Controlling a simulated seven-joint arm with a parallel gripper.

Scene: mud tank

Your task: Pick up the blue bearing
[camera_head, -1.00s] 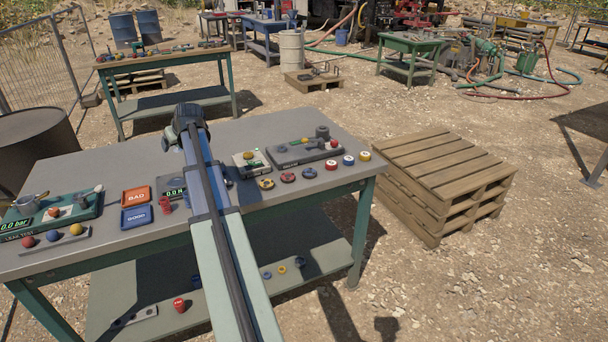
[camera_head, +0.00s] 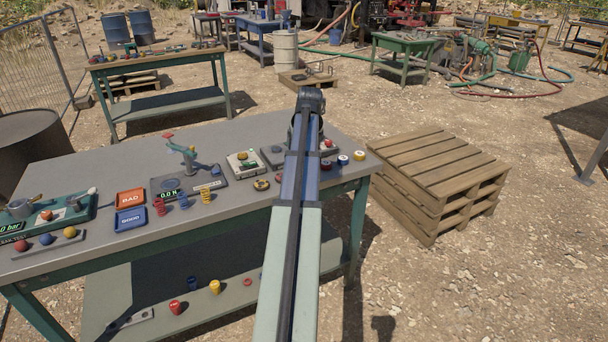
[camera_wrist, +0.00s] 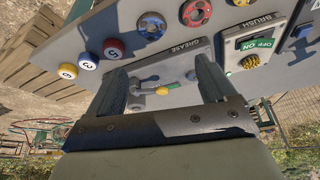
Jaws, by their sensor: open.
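The blue bearing (camera_wrist: 151,26), a dark-centred ring, lies flat on the workbench near the top of the wrist view. A red bearing (camera_wrist: 195,12) lies to its right. In the head view my arm hides the blue bearing. My gripper (camera_wrist: 159,73) is open and empty, its two fingers apart above the bench. In the wrist view the grey GREASE station, with a small lever and yellow knob (camera_wrist: 162,91), shows between the fingers. The blue bearing is beyond the fingertips, apart from both.
Numbered red (camera_wrist: 113,49), blue (camera_wrist: 87,62) and yellow (camera_wrist: 68,71) caps sit beside the left finger. The BRUSH station (camera_wrist: 262,44) is to the right. A yellow bearing (camera_head: 261,184), GOOD tray (camera_head: 131,219) and BAD tray (camera_head: 131,199) lie left of my arm. Pallets (camera_head: 440,185) stand right of the bench.

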